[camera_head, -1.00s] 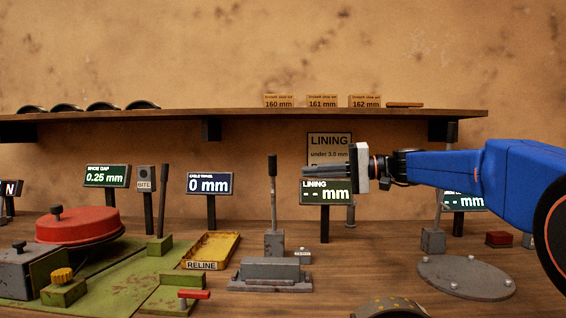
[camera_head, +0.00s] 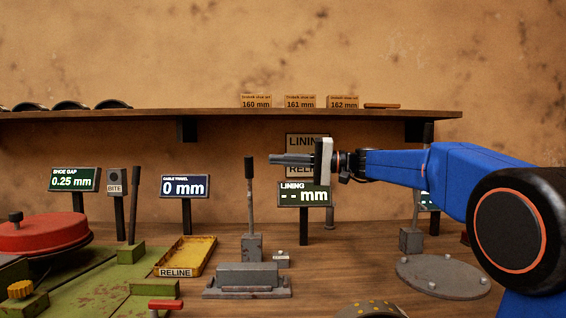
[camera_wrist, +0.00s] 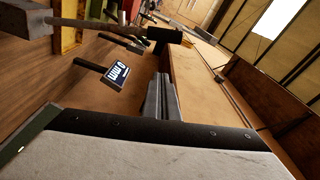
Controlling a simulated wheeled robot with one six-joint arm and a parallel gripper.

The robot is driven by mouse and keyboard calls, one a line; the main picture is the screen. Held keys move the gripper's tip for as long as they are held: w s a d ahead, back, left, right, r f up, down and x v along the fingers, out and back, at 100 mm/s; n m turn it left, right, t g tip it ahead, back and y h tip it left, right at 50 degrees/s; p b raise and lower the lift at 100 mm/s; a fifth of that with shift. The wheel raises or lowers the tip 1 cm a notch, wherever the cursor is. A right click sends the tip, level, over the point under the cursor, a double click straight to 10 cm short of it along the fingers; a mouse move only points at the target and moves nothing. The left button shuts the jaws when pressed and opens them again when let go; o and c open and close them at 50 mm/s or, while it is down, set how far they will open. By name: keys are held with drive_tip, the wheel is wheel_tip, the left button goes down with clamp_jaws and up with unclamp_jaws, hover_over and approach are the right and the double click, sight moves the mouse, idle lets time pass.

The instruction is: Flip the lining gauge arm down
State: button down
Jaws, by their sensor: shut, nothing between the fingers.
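The lining gauge is a grey block fixture (camera_head: 248,280) on the bench. Its arm (camera_head: 251,207) stands upright from a small grey block behind the fixture and ends in a dark grip. In the wrist view the arm (camera_wrist: 95,26) runs across the top, with its black grip near the fingers. My gripper (camera_head: 272,158) is shut and empty, pointing left. In the head view its tips show just right of the grip, at about its height, with a small gap. The fingers also show in the wrist view (camera_wrist: 162,98). The lining display (camera_head: 305,194) reads "-- mm".
A yellow RELINE tray (camera_head: 187,257) and a green fixture with a red drum (camera_head: 40,236) lie to the left. A "0 mm" display (camera_head: 185,187) stands behind the tray. A shelf (camera_head: 230,116) runs above. A grey round plate (camera_head: 442,278) lies right.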

drive_tip(key=w+a, duration=0.1)
drive_tip(key=a, duration=0.6)
drive_tip(key=shift+s+d+f, duration=0.15)
drive_tip(key=shift+s, duration=0.45)
drive_tip(key=shift+s+d+f, duration=0.1)
drive_tip(key=shift+s+d, duration=0.05)
drive_tip(key=shift+s, duration=0.5)
drive_tip(key=shift+s+d+f, duration=0.15)
drive_tip(key=shift+s, duration=0.45)
drive_tip(key=s+f+n+g+y, duration=0.1)
drive_tip(key=s+f+n, duration=1.2)
drive_tip(key=s+f, duration=0.4)
drive_tip(key=shift+s+a+n+g, duration=0.25)
drive_tip(key=shift+a+n+g, duration=0.05)
drive_tip(key=shift+g, duration=0.1)
